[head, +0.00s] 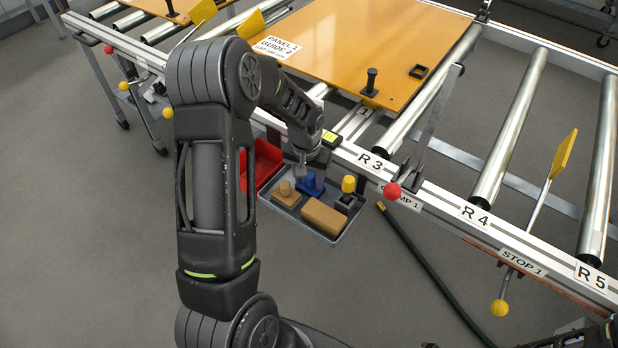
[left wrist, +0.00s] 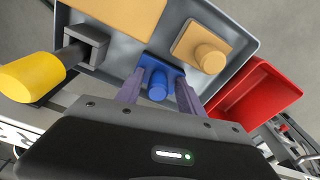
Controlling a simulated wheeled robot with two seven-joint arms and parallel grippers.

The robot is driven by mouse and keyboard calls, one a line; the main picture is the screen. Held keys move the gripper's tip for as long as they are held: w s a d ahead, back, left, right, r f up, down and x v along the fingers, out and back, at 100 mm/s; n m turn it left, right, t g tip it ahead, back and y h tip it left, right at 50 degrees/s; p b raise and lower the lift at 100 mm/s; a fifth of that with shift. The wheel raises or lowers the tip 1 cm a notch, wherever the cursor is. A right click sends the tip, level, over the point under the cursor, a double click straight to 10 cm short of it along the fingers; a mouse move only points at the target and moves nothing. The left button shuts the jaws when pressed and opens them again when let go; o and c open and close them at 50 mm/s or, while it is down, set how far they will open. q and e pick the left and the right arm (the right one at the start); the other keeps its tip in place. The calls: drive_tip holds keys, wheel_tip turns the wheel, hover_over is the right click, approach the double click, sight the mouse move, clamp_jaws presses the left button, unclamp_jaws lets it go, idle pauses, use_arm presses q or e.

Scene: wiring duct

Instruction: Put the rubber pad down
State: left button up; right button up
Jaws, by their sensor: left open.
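A blue block with a round knob (head: 311,184) sits in the grey tray (head: 330,238); it also shows in the left wrist view (left wrist: 158,86). My left gripper (head: 300,172) is open above the tray. In the left wrist view its fingers (left wrist: 158,95) stand on either side of the blue block's knob, with nothing visibly clamped. A tan block with a knob (head: 286,195) lies beside the blue one, and a plain tan block (head: 323,217) lies in front. I cannot tell by sight which piece is the rubber pad. My right gripper is not visible.
A yellow-knobbed dark piece (head: 348,190) stands at the tray's right. A red bin (head: 262,162) adjoins the tray on the left. The conveyor rail (head: 440,207) runs behind, with a red-knobbed clamp (head: 393,191). An orange panel (head: 350,45) lies on the rollers.

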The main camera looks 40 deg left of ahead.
sight(307, 190)
use_arm(q)
wheel_tip(307, 190, up, 12)
drive_tip(key=s, duration=0.1)
drive_tip(key=shift+s+d+r+p, duration=0.15)
drive_tip(key=shift+s+d+p, duration=0.1)
drive_tip(key=shift+p, duration=0.1)
idle(0.8)
